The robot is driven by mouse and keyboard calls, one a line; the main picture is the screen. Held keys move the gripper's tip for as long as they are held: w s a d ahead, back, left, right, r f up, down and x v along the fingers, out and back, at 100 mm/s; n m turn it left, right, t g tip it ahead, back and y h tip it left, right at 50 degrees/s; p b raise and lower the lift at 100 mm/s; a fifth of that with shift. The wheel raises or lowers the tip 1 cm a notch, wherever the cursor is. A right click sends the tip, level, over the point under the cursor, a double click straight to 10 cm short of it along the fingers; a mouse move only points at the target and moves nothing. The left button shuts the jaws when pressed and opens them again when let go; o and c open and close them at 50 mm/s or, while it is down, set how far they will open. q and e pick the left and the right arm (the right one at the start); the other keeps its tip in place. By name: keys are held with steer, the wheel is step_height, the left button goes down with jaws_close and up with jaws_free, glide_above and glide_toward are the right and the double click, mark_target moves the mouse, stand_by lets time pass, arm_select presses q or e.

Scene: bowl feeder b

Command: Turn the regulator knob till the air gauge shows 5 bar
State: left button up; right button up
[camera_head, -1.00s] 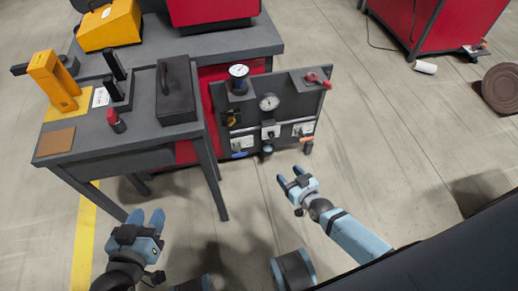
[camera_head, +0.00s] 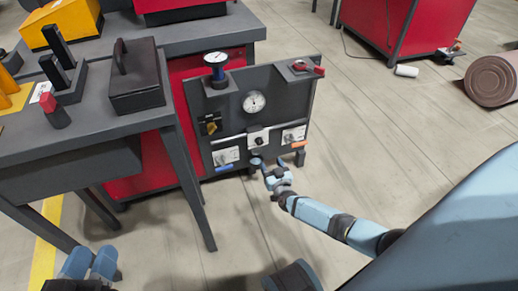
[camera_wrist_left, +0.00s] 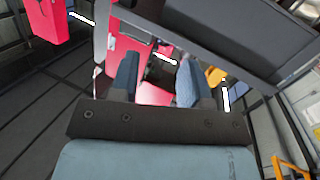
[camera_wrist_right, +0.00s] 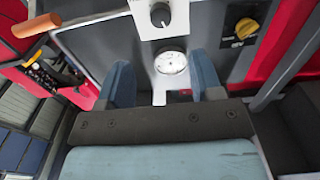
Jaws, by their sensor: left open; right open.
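The dark panel (camera_head: 283,97) carries a round white gauge (camera_head: 253,102) on its face; its reading is too small to tell. A second dial (camera_head: 215,58) stands on its top edge. A black knob on a white plate (camera_head: 258,138) sits below the face gauge. In the right wrist view, this knob (camera_wrist_right: 160,14) and the gauge (camera_wrist_right: 171,62) show ahead of my right gripper. Which control is the regulator knob I cannot tell. My right gripper (camera_head: 272,174) is open and empty in front of the panel's lower edge. My left gripper (camera_head: 90,262) is open and empty, away from the panel.
A yellow knob (camera_wrist_right: 246,28) and an orange handle (camera_wrist_right: 36,25) flank the black knob. A red-handled part (camera_head: 307,67) tops the panel's right end. A grey table (camera_head: 90,135) with a black box (camera_head: 136,80) stands left.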

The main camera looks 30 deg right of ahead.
mark_target(260, 144)
steer(key=b+x, duration=0.4)
steer(key=x, duration=0.6)
steer(key=shift+a+f+b, duration=0.1)
steer(key=shift+f+b, duration=0.1)
steer(key=shift+b, duration=0.2)
steer(key=shift+w, duration=0.35)
steer(key=shift+w+r, duration=0.15)
steer(key=shift+w, duration=0.15)
steer(key=c, duration=0.9)
steer(key=shift+m, duration=0.7)
arm_select(q)
steer(key=shift+w+a+r+m+t+h, duration=0.2)
steer(key=shift+w+a+m+t, duration=0.25)
steer(key=shift+w+m, duration=0.3)
steer(key=shift+w+a+r+m+t+h, duration=0.15)
steer(key=shift+w+a+m+t, duration=0.3)
steer(key=shift+m, duration=0.5)
arm_select(e)
steer(key=shift+m, duration=0.8)
arm_select(q)
steer(key=shift+w+d+f, duration=0.1)
steer(key=shift+f, duration=0.05)
arm_select(e)
steer(key=o, duration=0.9)
